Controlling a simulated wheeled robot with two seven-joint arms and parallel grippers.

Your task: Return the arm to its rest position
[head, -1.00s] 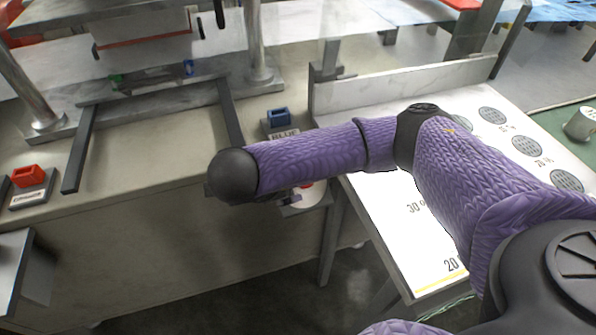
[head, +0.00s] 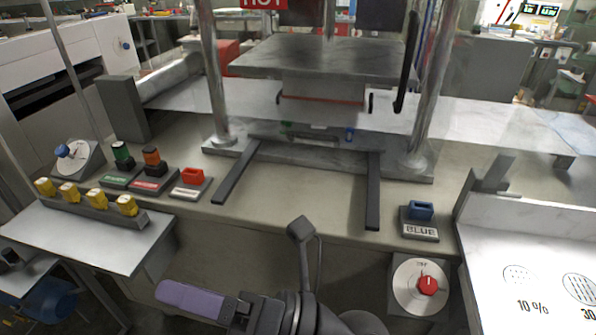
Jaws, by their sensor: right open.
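My right gripper (head: 188,298) shows at the bottom of the head view, low in front of the bench. Its purple finger part points left, and its black body and wrist lie to the right of it, partly cut off by the lower edge. The gap between the fingers is hard to make out from this angle. No object shows in it, and it appears clear of the bench front. A dark upright bracket (head: 302,232) rises beside the wrist. My left gripper is not in view.
A press with a grey plate (head: 325,58) stands behind two dark rails. Red (head: 193,176) and blue (head: 421,210) blocks sit in labelled holders. A red-knobbed dial (head: 428,285) is on the bench front. A side shelf (head: 90,238) stands left, and a white marked board (head: 510,265) right.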

